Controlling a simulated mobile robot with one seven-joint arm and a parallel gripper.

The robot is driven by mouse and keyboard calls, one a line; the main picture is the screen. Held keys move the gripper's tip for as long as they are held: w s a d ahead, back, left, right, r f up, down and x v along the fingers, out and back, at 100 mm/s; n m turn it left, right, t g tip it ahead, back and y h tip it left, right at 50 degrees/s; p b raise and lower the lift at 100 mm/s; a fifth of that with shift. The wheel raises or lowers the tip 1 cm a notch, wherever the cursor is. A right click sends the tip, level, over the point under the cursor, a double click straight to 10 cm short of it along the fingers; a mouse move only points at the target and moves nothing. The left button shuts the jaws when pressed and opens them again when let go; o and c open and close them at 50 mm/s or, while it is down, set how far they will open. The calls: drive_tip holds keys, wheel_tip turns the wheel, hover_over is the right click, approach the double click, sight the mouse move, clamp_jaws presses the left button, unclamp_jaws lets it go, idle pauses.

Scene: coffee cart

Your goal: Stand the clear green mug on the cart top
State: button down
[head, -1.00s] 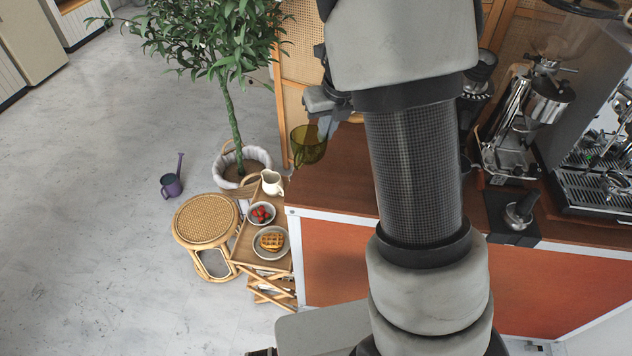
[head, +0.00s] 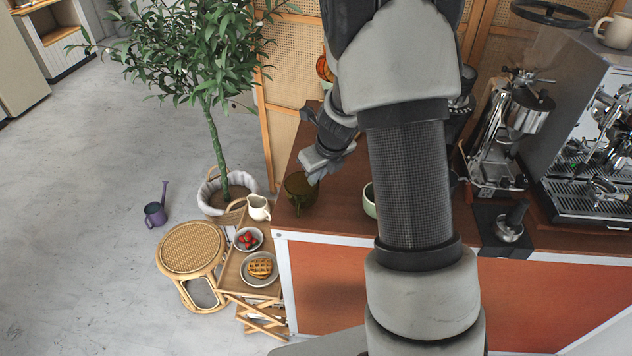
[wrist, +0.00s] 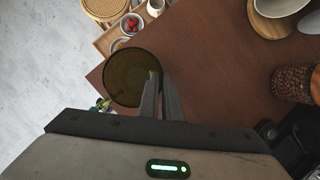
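The clear green mug (head: 300,191) looks upright at the left end of the brown cart top (head: 335,226). I cannot tell whether its base touches the wood. In the wrist view the mug (wrist: 128,78) shows from above, round and see-through, close to the cart's edge. My gripper (head: 313,178) is at the mug's right side. In the wrist view its two fingers (wrist: 160,88) are close together at the mug's rim, with the wall or handle between them. The exact grip spot is partly hidden by the fingers.
A pale green cup (head: 369,200) stands to the right, partly behind my arm. The coffee machine (head: 600,160) and grinder (head: 505,140) are farther right. A wooden tray stand (head: 232,270) with a jug, strawberries and waffles is left of the cart. A bean jar (wrist: 292,82) shows in the wrist view.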

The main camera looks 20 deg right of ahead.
drive_tip(key=shift+f, duration=0.55)
drive_tip(key=c, duration=1.9)
unclamp_jaws()
drive_tip(key=shift+r, duration=0.1)
drive_tip(key=shift+c, duration=0.2)
